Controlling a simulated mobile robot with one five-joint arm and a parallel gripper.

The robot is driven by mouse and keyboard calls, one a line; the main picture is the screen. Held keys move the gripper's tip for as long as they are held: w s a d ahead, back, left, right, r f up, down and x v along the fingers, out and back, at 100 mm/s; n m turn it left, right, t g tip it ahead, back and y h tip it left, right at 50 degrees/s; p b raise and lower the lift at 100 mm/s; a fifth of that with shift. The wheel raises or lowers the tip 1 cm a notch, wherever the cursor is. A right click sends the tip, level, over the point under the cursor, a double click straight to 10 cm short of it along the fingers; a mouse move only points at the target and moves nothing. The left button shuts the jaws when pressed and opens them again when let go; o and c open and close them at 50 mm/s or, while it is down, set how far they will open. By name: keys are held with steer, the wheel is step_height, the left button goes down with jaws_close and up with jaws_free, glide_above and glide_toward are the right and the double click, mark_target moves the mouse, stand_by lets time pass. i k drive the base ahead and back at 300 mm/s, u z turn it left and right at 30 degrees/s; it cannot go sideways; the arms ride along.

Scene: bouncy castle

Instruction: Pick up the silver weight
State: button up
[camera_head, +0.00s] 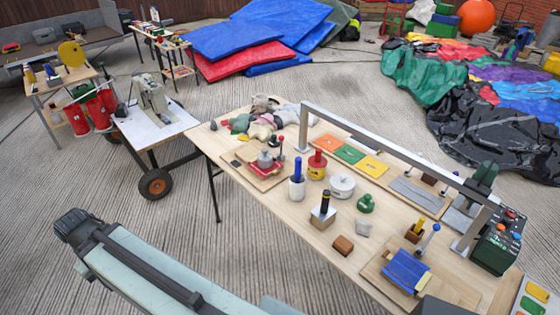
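A round silver-white lidded piece (342,185) with a small knob stands upright on the wooden table, behind a green knobbed piece (366,204). It best fits the silver weight, though at this size I cannot be sure. A pale grey lump (363,228) lies a little nearer, and a small grey piece sits on a red base (265,166) to the left. Part of my own arm shows at the lower left, well apart from these things. My gripper's fingers do not show.
A metal frame (390,150) spans the table's far side. A white cup with a blue handle (297,187), a red-and-yellow pot (317,167), a brown block (343,245) and a blue lever device (406,270) stand nearby. A wheeled cart (155,130) is at the left. Grey floor shows left of the table.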

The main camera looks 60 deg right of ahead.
mark_target(264, 159)
steer(key=z, duration=0.25)
steer(key=i, duration=1)
steer(key=u, duration=0.05)
